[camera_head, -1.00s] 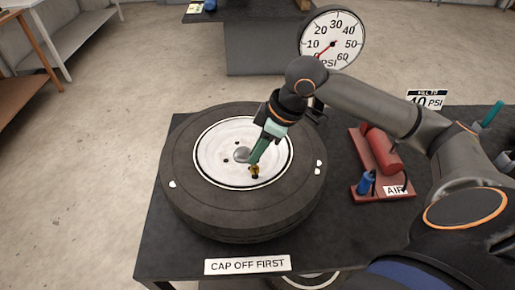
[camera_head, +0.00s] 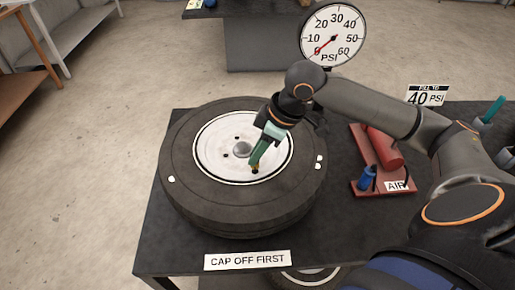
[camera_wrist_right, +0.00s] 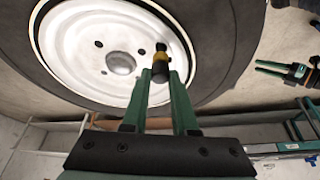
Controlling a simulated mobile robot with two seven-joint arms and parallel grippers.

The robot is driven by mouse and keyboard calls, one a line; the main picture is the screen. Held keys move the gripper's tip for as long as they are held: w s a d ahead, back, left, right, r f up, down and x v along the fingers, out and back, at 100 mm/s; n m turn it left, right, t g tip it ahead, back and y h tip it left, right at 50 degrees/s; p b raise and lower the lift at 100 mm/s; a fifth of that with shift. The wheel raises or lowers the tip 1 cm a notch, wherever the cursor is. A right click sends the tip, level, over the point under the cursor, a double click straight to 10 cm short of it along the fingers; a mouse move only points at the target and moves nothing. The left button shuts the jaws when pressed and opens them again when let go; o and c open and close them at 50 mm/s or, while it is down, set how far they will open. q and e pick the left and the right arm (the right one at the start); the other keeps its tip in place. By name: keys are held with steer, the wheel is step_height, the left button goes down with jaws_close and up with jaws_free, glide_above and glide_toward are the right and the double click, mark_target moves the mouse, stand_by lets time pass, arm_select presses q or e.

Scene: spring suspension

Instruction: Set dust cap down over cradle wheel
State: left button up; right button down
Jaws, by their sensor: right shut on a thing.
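The cradle wheel (camera_head: 205,152) lies flat on the dark table, its white rim facing up. It also fills the upper part of the right wrist view (camera_wrist_right: 85,48). My right gripper (camera_head: 255,163) reaches down over the near right part of the rim. My left gripper (camera_wrist_right: 270,67) shows small at the right of the wrist view, fingers apart and empty.
A round pressure gauge (camera_head: 333,32) stands behind the table. A red air cylinder (camera_head: 380,146) and a blue part (camera_head: 367,178) sit on a red tray to the right. A "CAP OFF FIRST" sign (camera_head: 247,260) is at the front edge.

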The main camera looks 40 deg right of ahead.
steer(key=shift+f, duration=0.15)
steer(key=c, duration=0.6)
jaws_free()
step_height(320, 180, up, 3)
steer(key=shift+f+p, duration=0.1)
steer(key=shift+p, duration=1)
steer(key=shift+r, duration=2.15)
